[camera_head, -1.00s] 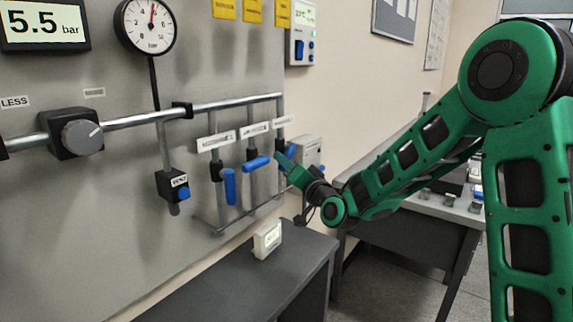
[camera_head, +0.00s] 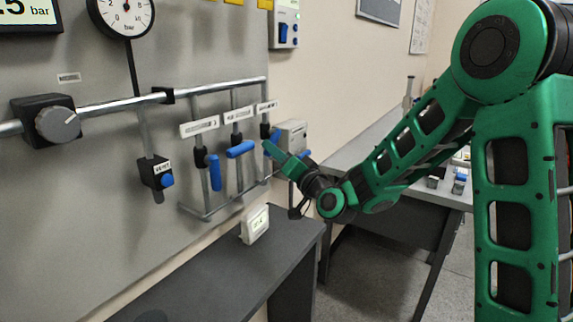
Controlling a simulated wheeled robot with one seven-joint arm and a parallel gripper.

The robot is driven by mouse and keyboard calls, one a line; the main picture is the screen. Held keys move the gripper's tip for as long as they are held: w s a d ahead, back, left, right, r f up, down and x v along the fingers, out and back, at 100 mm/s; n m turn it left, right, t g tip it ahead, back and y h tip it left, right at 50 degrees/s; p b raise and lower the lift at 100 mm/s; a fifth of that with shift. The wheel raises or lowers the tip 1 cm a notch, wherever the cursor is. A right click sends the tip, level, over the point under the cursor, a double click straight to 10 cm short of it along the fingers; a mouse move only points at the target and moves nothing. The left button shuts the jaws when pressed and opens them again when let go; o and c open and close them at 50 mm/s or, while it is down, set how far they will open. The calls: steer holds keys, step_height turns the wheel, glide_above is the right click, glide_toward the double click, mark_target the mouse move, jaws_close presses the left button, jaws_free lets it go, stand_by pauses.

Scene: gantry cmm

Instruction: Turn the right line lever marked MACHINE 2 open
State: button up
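Three line levers hang from a pipe on the grey wall panel, each under a small white label too small to read. The left lever (camera_head: 214,172) has a blue handle pointing down along its pipe. The middle lever (camera_head: 240,149) has its blue handle lying crosswise. The right lever (camera_head: 275,135) shows only a little blue and black; my gripper hides part of it. My gripper (camera_head: 272,151) is at the right lever, its green finger just below the blue. I cannot tell whether they touch, or how far the fingers are apart.
A regulator knob (camera_head: 57,124), a round gauge (camera_head: 122,12) and a small valve with a blue button (camera_head: 160,176) are on the panel. A dark bench (camera_head: 215,275) with a small white display box (camera_head: 255,224) stands below. A grey box (camera_head: 291,136) is behind my gripper.

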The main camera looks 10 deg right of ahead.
steer(key=v, duration=0.7)
steer(key=shift+d, duration=0.1)
